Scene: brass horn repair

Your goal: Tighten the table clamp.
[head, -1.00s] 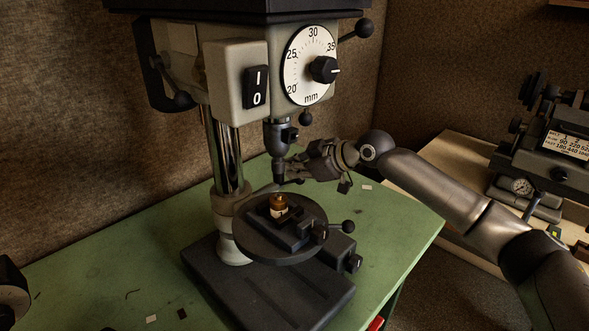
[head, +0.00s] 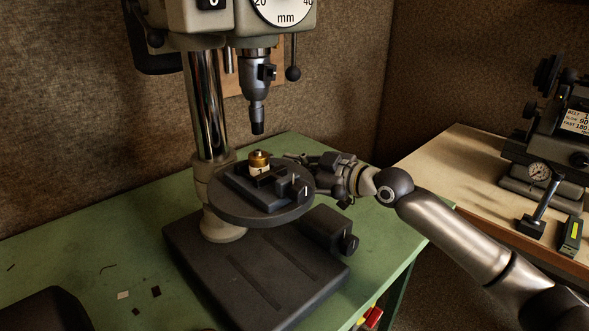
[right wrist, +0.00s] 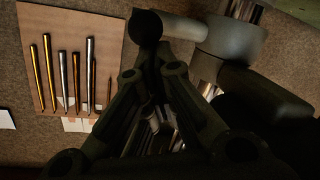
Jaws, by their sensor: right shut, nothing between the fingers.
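The drill press has a round dark table (head: 230,208) carried on a collar around its shiny column (head: 205,105). In the right wrist view, a lever with a dark ball knob (right wrist: 146,27), which looks like the table clamp, sticks out from the pale collar (right wrist: 235,38). In the head view I cannot make this lever out. My right gripper (head: 290,157) is at the far right edge of the round table, behind the vise. In the right wrist view its fingers (right wrist: 152,68) are shut and empty, close to the ball knob; contact is unclear. My left gripper is out of view.
A small vise (head: 265,190) on the round table holds a brass part (head: 259,160). The drill chuck (head: 256,95) hangs above it. A board with several rods (right wrist: 72,60) is on the wall. The green bench (head: 90,245) is mostly clear at left.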

